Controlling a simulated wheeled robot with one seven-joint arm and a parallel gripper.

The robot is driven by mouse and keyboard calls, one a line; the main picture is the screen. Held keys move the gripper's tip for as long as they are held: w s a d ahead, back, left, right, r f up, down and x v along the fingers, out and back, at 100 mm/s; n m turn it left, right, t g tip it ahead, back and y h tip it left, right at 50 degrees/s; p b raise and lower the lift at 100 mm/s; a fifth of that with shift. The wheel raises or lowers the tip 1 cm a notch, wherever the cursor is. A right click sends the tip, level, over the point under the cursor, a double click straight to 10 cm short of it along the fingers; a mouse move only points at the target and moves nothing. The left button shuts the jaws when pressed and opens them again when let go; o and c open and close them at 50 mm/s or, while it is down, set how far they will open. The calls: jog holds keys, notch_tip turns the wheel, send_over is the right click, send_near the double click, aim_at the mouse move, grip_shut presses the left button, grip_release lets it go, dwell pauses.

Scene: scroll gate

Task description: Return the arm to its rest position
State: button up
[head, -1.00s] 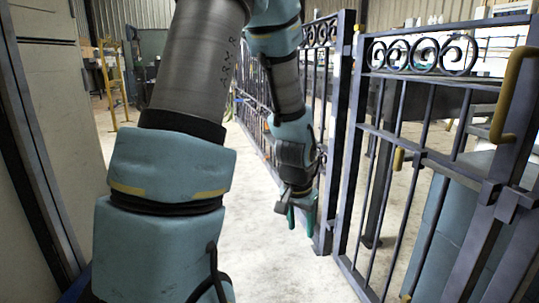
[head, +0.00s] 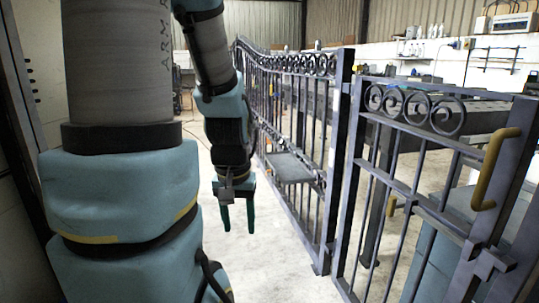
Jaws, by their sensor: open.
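My gripper (head: 237,217) hangs at the end of my arm, left of the middle in the head view. Its two green fingers point down and stand apart, with nothing between them. It is over the pale floor, to the left of the dark metal gate (head: 367,185) and apart from it. My arm's upper links fill the left side of the view. The gate leaf has scrolls along its top and a yellow handle (head: 490,170) at its right.
A long scrolled fence (head: 292,65) runs back from a dark post (head: 335,160). A grey plate (head: 287,168) shows at the fence. Workbenches stand behind the gate. A pale panel (head: 30,60) is at the far left. The floor (head: 265,265) between is clear.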

notch_tip(320, 180, up, 22)
jog(key=p, duration=2)
jog(key=shift+r, duration=0.2)
